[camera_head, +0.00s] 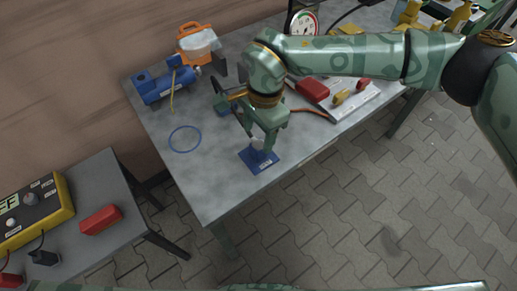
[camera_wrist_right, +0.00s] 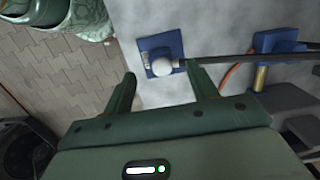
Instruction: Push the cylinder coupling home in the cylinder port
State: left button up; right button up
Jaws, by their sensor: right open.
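A blue square plate (camera_head: 268,163) with a white label lies near the front edge of the grey table. It also shows in the right wrist view (camera_wrist_right: 148,44), with a white rounded knob (camera_wrist_right: 162,66) on it. A dark rod or hose (camera_wrist_right: 225,61) runs from beside the knob to a blue block (camera_wrist_right: 275,40) with a brass cylinder (camera_wrist_right: 260,78). I cannot tell which part is the coupling and which the port. My right gripper (camera_head: 262,147) is over the plate. In its wrist view its fingers (camera_wrist_right: 160,74) are apart, nothing visibly gripped. My left gripper is out of view.
A blue pump-like unit (camera_head: 165,87), an orange container (camera_head: 196,42) and a round gauge (camera_head: 302,23) stand towards the back. A blue ring (camera_head: 185,139) lies left. A tray (camera_head: 352,97) with red and yellow pieces lies right. A side table (camera_head: 130,225) stands left.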

aim_at(259, 144)
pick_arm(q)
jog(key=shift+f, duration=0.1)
pick_arm(e)
jog(key=shift+s+f, duration=0.1)
jog(key=shift+f, duration=0.3)
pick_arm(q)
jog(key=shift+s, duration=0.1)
pick_arm(e)
jog(key=f+b, duration=0.2)
jog(key=f, duration=0.3)
jog(key=shift+w+f, duration=0.2)
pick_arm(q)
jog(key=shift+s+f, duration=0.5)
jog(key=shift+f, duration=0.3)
pick_arm(e)
jog(key=shift+r, duration=0.1)
jog(key=c, duration=1)
